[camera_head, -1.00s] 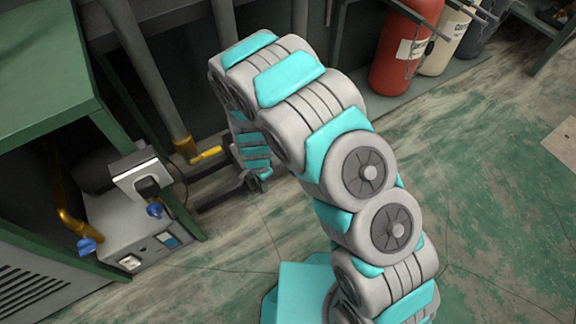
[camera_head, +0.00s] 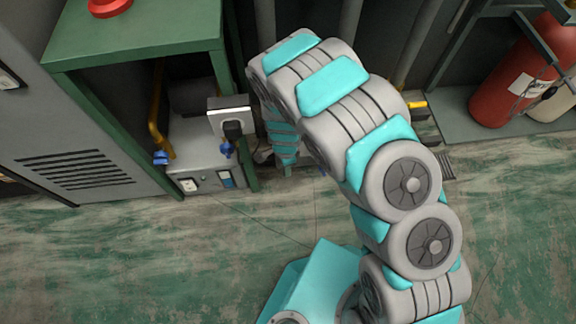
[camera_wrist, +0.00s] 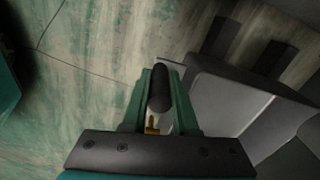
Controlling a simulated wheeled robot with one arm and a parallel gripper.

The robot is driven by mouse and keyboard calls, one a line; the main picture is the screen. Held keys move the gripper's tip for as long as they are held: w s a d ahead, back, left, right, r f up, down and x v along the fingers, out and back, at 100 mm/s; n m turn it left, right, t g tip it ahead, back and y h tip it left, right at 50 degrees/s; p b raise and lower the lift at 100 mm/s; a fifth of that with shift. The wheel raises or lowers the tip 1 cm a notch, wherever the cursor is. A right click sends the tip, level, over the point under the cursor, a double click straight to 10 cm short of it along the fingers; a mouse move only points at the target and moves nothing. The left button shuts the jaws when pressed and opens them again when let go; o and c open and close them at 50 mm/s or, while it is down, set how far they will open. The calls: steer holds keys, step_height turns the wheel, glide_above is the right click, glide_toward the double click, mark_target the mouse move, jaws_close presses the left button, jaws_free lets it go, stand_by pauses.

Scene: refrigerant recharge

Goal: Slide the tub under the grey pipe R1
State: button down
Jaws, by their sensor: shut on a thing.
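In the wrist view my gripper (camera_wrist: 160,92) has its green fingers shut on a dark rounded bar (camera_wrist: 161,86). A small yellow piece shows between the fingers below it. Right of the fingers is a grey box-like body (camera_wrist: 225,105) with a pale rim, perhaps the tub; I cannot tell whether the bar belongs to it. In the head view my arm hides the gripper tips and the thing held. Grey pipes (camera_head: 409,45) run down the back wall; no R1 label is readable. A yellow valve handle (camera_head: 414,105) shows beside my arm.
A green-framed bench (camera_head: 130,40) with a grey unit (camera_head: 195,155) and a socket box (camera_head: 231,118) under it stands left of my arm. A red cylinder (camera_head: 515,85) stands on the right. The worn green floor (camera_head: 130,250) in front is clear.

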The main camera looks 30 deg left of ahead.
steer(key=c, duration=1)
jaws_free()
steer(key=shift+r, duration=3.85)
